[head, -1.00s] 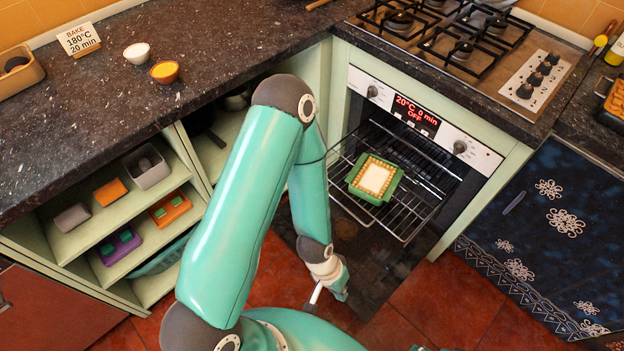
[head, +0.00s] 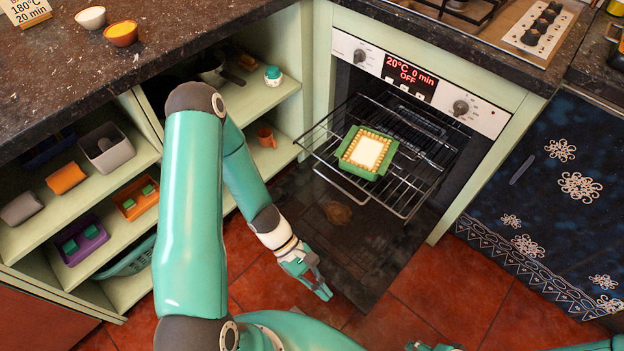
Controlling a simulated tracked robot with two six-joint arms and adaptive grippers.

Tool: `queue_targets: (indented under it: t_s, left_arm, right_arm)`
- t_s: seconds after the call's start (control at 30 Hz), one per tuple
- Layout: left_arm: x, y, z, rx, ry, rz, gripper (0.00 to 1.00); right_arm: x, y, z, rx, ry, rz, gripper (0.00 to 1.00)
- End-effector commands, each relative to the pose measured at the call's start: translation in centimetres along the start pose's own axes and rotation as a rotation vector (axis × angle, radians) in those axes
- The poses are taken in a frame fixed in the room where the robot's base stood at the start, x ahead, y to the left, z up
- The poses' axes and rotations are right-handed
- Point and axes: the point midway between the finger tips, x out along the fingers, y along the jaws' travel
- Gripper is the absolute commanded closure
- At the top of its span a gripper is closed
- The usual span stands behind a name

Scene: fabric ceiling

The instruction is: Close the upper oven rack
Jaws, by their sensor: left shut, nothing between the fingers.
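The upper oven rack (head: 413,172) is a wire rack pulled partway out of the oven (head: 447,103), over the lowered dark oven door (head: 350,245). A green square dish (head: 350,165) with a pale, golden-edged filling sits on the rack. My left gripper (head: 322,291) is shut and empty, pointing down to the right beside the lowered door. It is in front of the rack, nearer to me, and apart from it.
Open shelves (head: 85,190) with several small boxes stand at the left. A dark patterned panel (head: 540,200) is right of the oven. The oven display (head: 410,75) reads 20°C, 0 min, OFF. Red floor tiles (head: 440,290) are clear in front of the door.

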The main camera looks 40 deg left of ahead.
Motion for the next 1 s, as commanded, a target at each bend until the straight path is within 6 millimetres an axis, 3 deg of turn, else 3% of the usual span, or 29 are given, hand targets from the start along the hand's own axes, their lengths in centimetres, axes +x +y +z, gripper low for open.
queue_targets:
  t_s: [0.03,0.13,0.2,0.3,0.43,0.5,0.6,0.77,1.0]
  left_arm:
    - [0.8,2.5,-3.2,-0.127,-0.086,0.144,1.0]
    - [-2.0,8.2,-6.8,-0.327,-0.255,0.475,1.0]
    - [-5.5,11.5,-10.2,-0.42,-0.344,0.719,1.0]
    - [-11.5,14.1,-15.2,-0.492,-0.424,1.04,1.0]
    - [-17.9,14.4,-20.0,-0.516,-0.463,1.349,1.0]
    - [-20.2,14.1,-21.4,-0.516,-0.468,1.451,1.0]
    - [-21.9,14.0,-22.3,-0.513,-0.469,1.524,1.0]
    - [-22.3,15.3,-22.4,-0.509,-0.47,1.539,1.0]
    - [-22.2,19.8,-22.5,-0.508,-0.472,1.535,1.0]
  right_arm:
    - [3.9,1.4,0.0,0.0,0.0,0.0,0.52]
    - [7.4,2.7,-0.1,0.0,0.0,0.0,0.52]
    - [9.5,3.4,-0.1,0.0,0.0,0.0,0.52]
    - [11.8,4.3,-0.1,0.0,0.0,0.0,0.52]
    - [13.6,4.9,-0.1,0.0,0.001,0.0,0.52]
    - [14.1,5.1,-0.1,0.0,0.001,0.0,0.52]
    - [14.3,5.2,-0.1,0.0,0.001,0.0,0.52]
    - [14.5,5.2,-0.1,0.0,0.001,0.0,0.52]
    - [15.4,5.6,-0.1,0.0,0.001,0.0,0.52]
